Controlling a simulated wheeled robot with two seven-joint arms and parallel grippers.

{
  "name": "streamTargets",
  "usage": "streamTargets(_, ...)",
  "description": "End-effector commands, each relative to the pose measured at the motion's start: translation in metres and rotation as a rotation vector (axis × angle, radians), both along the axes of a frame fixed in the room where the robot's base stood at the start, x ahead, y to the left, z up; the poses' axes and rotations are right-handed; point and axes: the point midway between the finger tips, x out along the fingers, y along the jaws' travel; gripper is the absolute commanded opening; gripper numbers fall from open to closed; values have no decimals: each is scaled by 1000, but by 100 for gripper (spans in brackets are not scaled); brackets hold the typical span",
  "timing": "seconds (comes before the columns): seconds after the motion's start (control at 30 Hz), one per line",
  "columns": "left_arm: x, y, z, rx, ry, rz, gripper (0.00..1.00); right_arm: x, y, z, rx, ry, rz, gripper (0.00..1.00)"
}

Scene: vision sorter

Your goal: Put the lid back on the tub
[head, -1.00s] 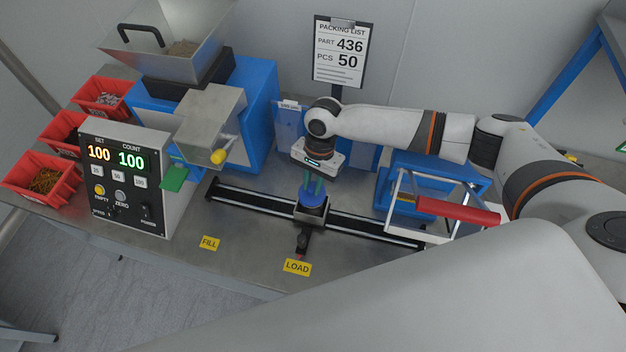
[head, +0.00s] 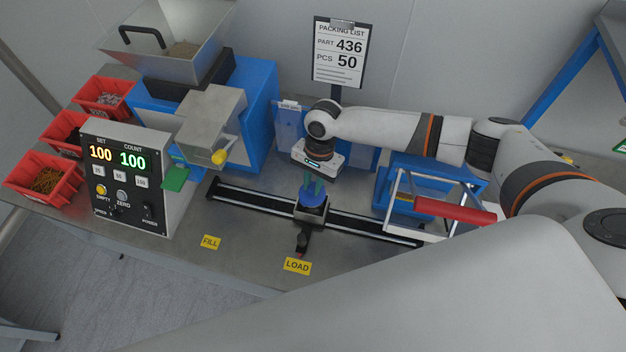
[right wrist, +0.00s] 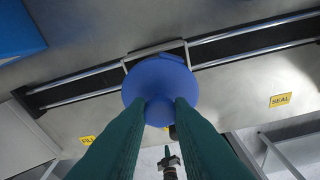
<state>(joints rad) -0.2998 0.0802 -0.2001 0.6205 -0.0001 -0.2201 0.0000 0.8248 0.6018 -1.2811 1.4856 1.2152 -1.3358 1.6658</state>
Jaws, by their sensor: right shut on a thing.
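The lid (head: 313,199) is a round blue disc with a knob in its middle. It also fills the centre of the right wrist view (right wrist: 160,78). My right gripper (head: 313,186) points down with its green fingers shut on the lid's knob, one on each side. The lid is over the carriage (head: 309,212) on the black rail. The tub itself cannot be made out; the lid and fingers cover that spot. I cannot tell whether the lid is resting on a tub or just above one. My left gripper is not in view.
The rail (head: 350,223) crosses the table. A white-framed press with a red handle (head: 455,211) stands close on the right. Clear table lies around the LOAD label (head: 297,265).

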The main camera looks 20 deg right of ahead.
Motion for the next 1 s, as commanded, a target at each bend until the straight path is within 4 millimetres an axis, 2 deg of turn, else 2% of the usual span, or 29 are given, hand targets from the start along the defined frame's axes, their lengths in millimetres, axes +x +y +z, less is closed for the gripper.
streamTargets(0.43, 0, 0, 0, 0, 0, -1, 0, 0, 0, 0, 0, 0, 1, 0)
streamTargets(1.0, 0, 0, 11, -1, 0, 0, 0, 0, 1, 0, 0, 0, 0, 0)
